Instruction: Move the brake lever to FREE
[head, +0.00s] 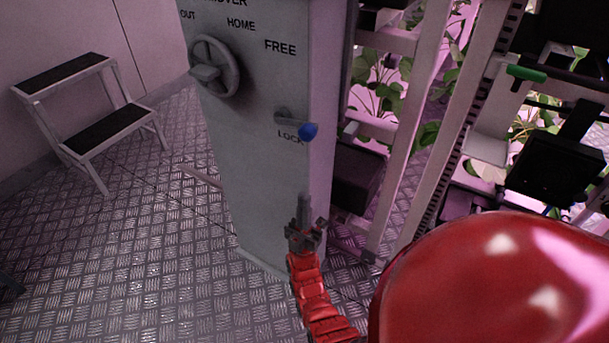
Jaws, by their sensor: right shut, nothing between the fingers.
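The brake lever (308,131) has a blue knob and a short grey arm on the face of a grey cabinet (262,180). It points right and slightly down, with the knob just above and right of the word LOCK. The word FREE (280,47) is printed higher on the same face. My right gripper (304,203) is shut and empty, pointing up below the lever and clearly apart from it in the picture. My left gripper is not in view.
A round handwheel (214,67) sits on the cabinet, upper left of the lever, below the word HOME. Plant racks (402,140) stand close on the right. A two-step stool (105,130) stands at the left. The metal floor (130,255) between is mostly clear.

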